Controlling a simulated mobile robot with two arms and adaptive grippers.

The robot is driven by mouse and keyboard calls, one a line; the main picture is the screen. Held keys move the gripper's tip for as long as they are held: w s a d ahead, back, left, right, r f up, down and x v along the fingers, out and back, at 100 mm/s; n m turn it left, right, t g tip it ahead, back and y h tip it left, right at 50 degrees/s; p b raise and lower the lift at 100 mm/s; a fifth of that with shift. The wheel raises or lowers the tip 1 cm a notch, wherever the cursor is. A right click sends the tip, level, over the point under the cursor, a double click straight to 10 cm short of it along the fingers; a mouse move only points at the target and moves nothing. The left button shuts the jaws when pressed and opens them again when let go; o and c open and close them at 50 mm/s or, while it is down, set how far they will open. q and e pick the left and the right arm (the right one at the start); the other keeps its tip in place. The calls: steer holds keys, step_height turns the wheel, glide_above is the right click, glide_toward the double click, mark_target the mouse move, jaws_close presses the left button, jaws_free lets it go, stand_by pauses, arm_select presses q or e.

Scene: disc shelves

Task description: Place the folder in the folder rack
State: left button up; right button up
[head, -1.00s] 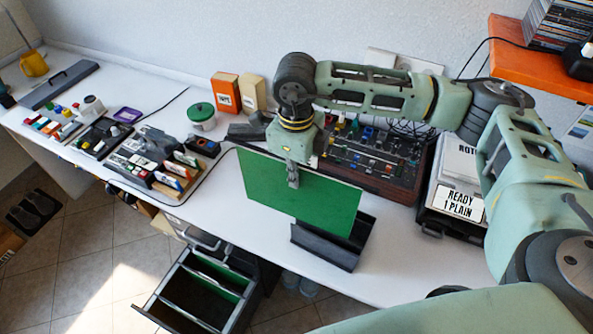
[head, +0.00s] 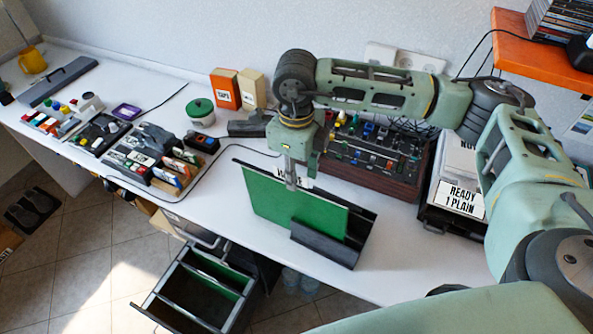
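The green folder (head: 265,195) stands in the dark folder rack (head: 322,246), its lower right part behind the rack's low front wall. Its left part extends past the rack. A dark upright panel with a partly hidden white label (head: 304,181) shows behind the green face. I cannot tell whether the panel belongs to folder or rack. My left gripper is not in view.
A control panel with knobs (head: 375,158) stands behind the rack. A printer-like box with a "READY 1 PLAIN" sign (head: 461,196) is at right. An open drawer (head: 205,290) hangs below the table's front edge.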

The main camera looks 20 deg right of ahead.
steer(key=shift+r+p, duration=0.45)
steer(key=shift+p, duration=0.05)
step_height(320, 180, up, 12)
steer(key=b, duration=0.3)
steer(key=shift+r, duration=0.2)
